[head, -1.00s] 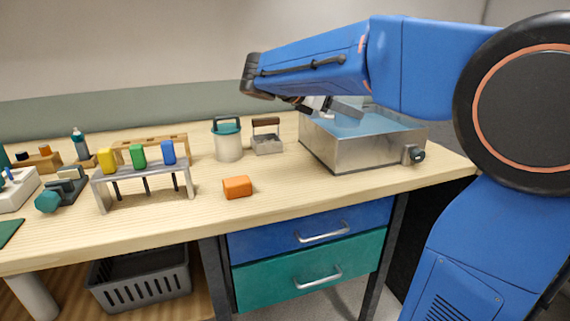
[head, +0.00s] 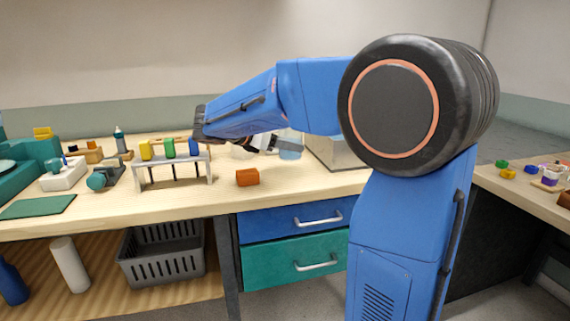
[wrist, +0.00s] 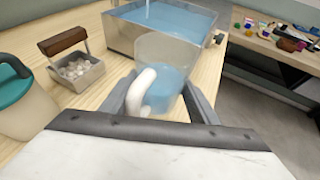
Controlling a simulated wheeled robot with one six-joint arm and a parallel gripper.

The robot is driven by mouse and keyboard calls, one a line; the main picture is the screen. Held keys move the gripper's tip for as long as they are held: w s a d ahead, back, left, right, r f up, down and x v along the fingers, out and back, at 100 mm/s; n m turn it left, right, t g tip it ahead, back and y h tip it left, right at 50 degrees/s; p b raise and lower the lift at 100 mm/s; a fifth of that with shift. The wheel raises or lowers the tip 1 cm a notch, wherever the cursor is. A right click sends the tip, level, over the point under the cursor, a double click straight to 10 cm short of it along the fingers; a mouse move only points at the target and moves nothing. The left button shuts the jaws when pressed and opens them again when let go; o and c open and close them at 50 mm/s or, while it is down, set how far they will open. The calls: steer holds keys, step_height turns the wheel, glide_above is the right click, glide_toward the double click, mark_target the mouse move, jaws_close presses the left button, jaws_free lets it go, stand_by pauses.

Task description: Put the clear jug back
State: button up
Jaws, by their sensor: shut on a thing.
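The clear jug (wrist: 165,50) is see-through, with a thick white handle (wrist: 145,88) and blue liquid showing in its lower part. My gripper (wrist: 158,98) is shut on it at the handle, with a grey finger on either side. In the head view, the jug (head: 290,150) hangs below and right of my gripper (head: 268,143), left of the metal basin (head: 330,152). The basin also shows in the wrist view (wrist: 120,38), holding blue water beyond the jug. My arm hides much of the basin in the head view.
An orange block (head: 247,177) lies near the front edge. A rack (head: 175,160) with yellow, green and blue pieces stands left of it. The wrist view shows a teal-lidded canister (wrist: 22,105) and a brown-handled metal box (wrist: 78,72) to the left.

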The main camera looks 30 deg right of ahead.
mark_target(281, 158)
steer(key=shift+f, duration=2.55)
steer(key=shift+d+f, duration=0.1)
steer(key=shift+f, duration=0.05)
steer(key=o, duration=1.2)
steer(key=shift+a+r, duration=0.2)
steer(key=shift+r, duration=0.05)
steer(key=v, duration=1.1)
steer(key=shift+a+r, duration=0.1)
steer(key=shift+a, duration=0.2)
